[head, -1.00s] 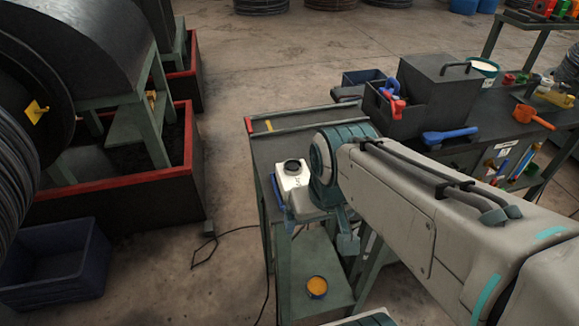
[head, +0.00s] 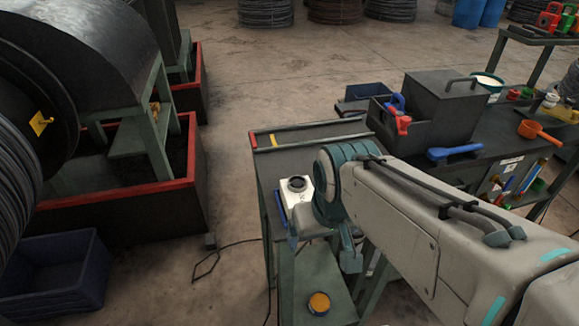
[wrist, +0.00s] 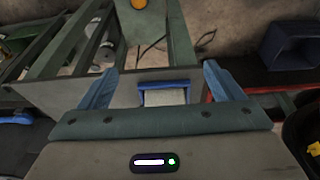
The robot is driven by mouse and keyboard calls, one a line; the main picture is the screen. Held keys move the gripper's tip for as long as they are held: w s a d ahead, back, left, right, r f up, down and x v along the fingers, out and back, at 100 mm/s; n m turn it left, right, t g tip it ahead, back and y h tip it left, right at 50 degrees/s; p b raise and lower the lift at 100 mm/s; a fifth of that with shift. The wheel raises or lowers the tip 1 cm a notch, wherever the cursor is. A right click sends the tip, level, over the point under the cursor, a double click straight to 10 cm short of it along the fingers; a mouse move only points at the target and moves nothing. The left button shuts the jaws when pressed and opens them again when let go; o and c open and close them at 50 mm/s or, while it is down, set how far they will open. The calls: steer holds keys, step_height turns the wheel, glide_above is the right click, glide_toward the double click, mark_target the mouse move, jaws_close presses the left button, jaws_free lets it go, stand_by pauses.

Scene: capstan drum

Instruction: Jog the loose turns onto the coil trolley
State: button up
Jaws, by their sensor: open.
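My gripper (head: 322,246) is open and points down at the near edge of the small green-legged stand. In the wrist view its two blue-grey fingers (wrist: 160,72) are spread, with a blue-edged pale piece (wrist: 165,93) showing between them. A white box with a round black top (head: 297,192) stands on the stand, just behind the gripper; I see no contact. The large dark drum (head: 35,80) is at the left edge, with wire turns (head: 15,165) around it and a yellow tag (head: 40,123) on its face. I cannot make out a coil trolley.
Red-rimmed bins (head: 120,196) and a dark blue crate (head: 55,270) stand at left. A bench (head: 470,140) with boxes and tools is at right. An orange-topped pot (head: 318,302) sits on the stand's lower shelf. A cable (head: 212,262) lies on the floor.

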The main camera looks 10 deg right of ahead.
jaws_close()
stand_by(1.7)
